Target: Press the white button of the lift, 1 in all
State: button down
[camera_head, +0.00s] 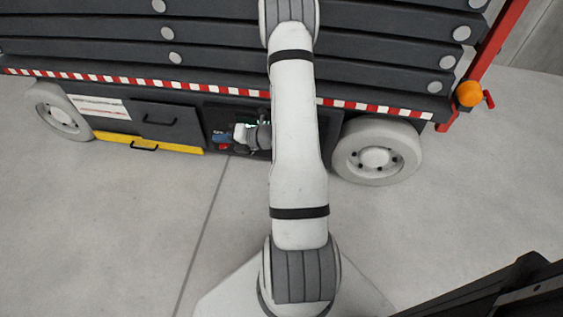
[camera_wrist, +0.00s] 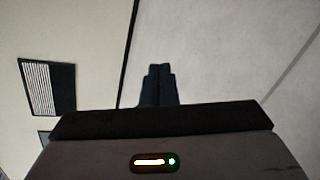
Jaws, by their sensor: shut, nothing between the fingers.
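The lift (camera_head: 130,45) stands across the back in the head view, with dark stacked beams and a red-and-white striped edge. Its dark control panel (camera_head: 222,116) is low on the side, left of my arm. A red spot (camera_head: 224,147) and a small blue part show there. I cannot make out the white button; my arm and wrist cover part of the panel. My wrist is in front of the panel, but its fingertips are not clear in the head view. In the wrist view my gripper (camera_wrist: 158,72) is shut and empty, with pale surface beyond it.
Pale wheels (camera_head: 375,151) stand at both ends of the lift. A yellow strip (camera_head: 150,143) and dark drawer (camera_head: 165,123) lie left of the panel. An orange lamp (camera_head: 469,93) is at the right corner. The concrete floor (camera_head: 130,220) in front is clear.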

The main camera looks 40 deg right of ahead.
jog(key=s+d+f+m+h+b, duration=0.2)
jog(key=d+f+m, duration=0.3)
jog(key=f, duration=0.4)
jog(key=s+d+f+m+h+b, duration=0.3)
jog(key=d+f+m+h, duration=0.2)
jog(key=f, duration=0.5)
jog(key=s+d+f+m+t+h+b, duration=0.1)
jog(key=d+f+m+h, duration=0.3)
jog(key=f, duration=0.6)
jog(key=s+d+m+b, duration=0.1)
jog(key=d+m, duration=0.1)
jog(key=m, duration=0.1)
jog(key=shift+s+d+f+m, duration=0.15)
jog(key=shift+s+m, duration=0.15)
jog(key=shift+s, duration=0.05)
jog(key=shift+b, duration=0.3)
jog(key=w+d+b, duration=0.1)
jog(key=w+d, duration=0.4)
jog(key=d, duration=0.1)
jog(key=shift+w+d+b, duration=0.3)
jog(key=shift+w+b, duration=0.05)
jog(key=shift+b, duration=0.05)
jog(key=shift+w+d, duration=0.3)
jog(key=shift+w, duration=0.05)
